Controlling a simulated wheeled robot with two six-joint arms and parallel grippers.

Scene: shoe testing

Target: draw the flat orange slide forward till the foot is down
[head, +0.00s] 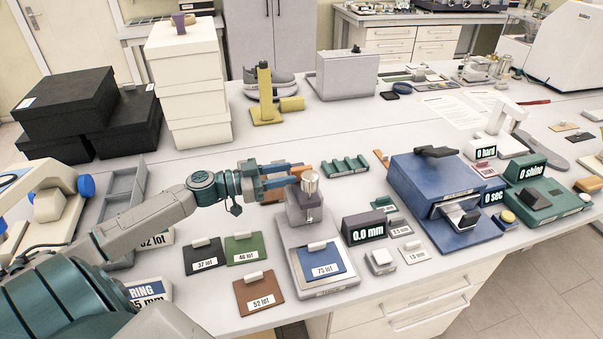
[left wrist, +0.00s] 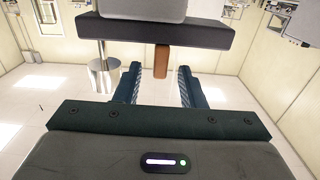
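The thickness gauge (head: 305,208) is a grey block with a silver round knob (head: 309,182), standing on a pale base (head: 287,258). The orange-brown slide (left wrist: 161,62) shows in the left wrist view as a short flat tab sticking out from the gauge's dark bar (left wrist: 150,32). My left gripper (head: 292,175) reaches in from the left beside the gauge head. In the left wrist view its two fingers (left wrist: 158,88) stand apart, with the tab between them and gaps on both sides. The foot is hard to make out. My right gripper is out of view.
A blue swatch marked 75 lot (head: 322,262) lies on the base's front. A 0.0 mm display (head: 364,228) stands to the right. Dark, green and brown swatches (head: 259,292) lie to the left. A blue tester (head: 430,185) stands further right. White boxes (head: 188,95) are stacked behind.

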